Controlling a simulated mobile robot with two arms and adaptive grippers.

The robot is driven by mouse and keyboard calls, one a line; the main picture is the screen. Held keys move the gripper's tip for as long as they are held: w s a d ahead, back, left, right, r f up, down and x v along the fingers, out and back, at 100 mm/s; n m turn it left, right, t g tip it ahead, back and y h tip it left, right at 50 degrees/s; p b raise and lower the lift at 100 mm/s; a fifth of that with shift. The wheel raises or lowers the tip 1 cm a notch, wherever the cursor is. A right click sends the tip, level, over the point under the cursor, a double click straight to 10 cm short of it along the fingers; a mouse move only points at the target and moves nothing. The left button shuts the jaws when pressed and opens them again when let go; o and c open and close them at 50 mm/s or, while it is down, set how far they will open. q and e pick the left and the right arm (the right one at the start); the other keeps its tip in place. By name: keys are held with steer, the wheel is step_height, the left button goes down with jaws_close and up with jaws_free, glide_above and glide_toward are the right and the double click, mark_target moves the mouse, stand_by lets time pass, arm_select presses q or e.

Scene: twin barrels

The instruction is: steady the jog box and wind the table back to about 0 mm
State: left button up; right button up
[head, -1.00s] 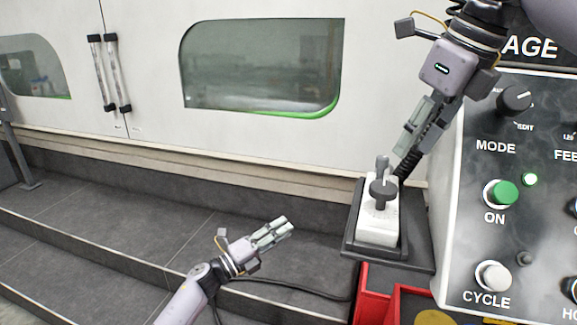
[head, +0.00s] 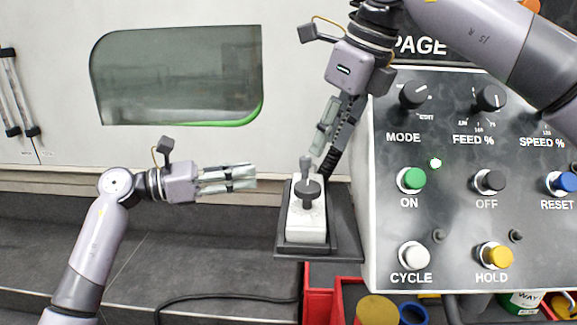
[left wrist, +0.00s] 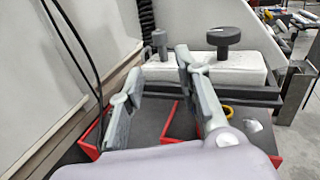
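The jog box (head: 306,226) is a white block with a dark round handwheel knob (head: 308,190) and a small grey lever (head: 306,164) on top. It sits on a dark shelf (head: 346,240) beside the control panel. In the left wrist view the jog box (left wrist: 245,70) lies beyond my fingers. My left gripper (head: 255,178) is open and empty, to the left of the box and apart from it. It also shows in the left wrist view (left wrist: 155,85). My right gripper (head: 325,150) points down just above and behind the box; its finger gap is unclear.
The control panel (head: 465,215) with knobs and buttons stands at the right. Red bins (head: 320,303) with cans lie below the shelf. A machine door with a window (head: 180,75) is behind. A black cable (head: 220,298) runs along the dark step.

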arm_select(q)
steer(key=x, duration=1.2)
steer(key=shift+d, duration=0.15)
jaws_close()
stand_by(0.3)
stand_by(0.5)
stand_by(1.9)
